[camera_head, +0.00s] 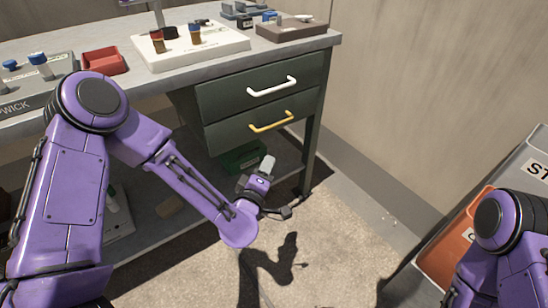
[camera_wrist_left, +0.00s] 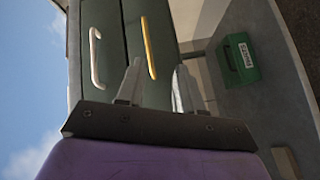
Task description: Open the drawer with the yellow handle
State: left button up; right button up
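The drawer with the yellow handle (camera_head: 270,122) is the lower of two in the dark green unit under the bench. Its front (camera_head: 235,137) sits flush, and it looks closed. The yellow handle (camera_wrist_left: 148,48) also shows in the left wrist view, ahead of the fingers. My left gripper (camera_head: 266,165) is below the yellow handle in the head view, apart from it. In the left wrist view its two fingers (camera_wrist_left: 157,88) stand apart with nothing between them. My right gripper is not in view; only part of my right arm shows at the lower right.
The upper drawer has a white handle (camera_head: 272,87). A green box (camera_head: 240,158) sits on the lower shelf (camera_head: 160,238). The bench top (camera_head: 190,68) holds a red tray (camera_head: 104,61) and a white board (camera_head: 190,48). An orange bin (camera_head: 445,250) stands at the right. Floor before the drawers is clear.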

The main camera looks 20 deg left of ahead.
aim_at(276, 125)
pick_arm(q)
jog(key=w+n+b, duration=0.1)
jog(key=w+b, duration=0.1)
jog(key=w, duration=0.4)
jog(key=w+a+r+n+t+y+b, duration=0.1)
jog(key=w+b, duration=0.1)
jog(key=w, duration=0.4)
jog(key=w+a+n+t+b, duration=0.1)
jog(key=w+b, duration=0.1)
jog(key=w, duration=0.4)
jog(key=shift+a+r, duration=0.15)
grip_shut()
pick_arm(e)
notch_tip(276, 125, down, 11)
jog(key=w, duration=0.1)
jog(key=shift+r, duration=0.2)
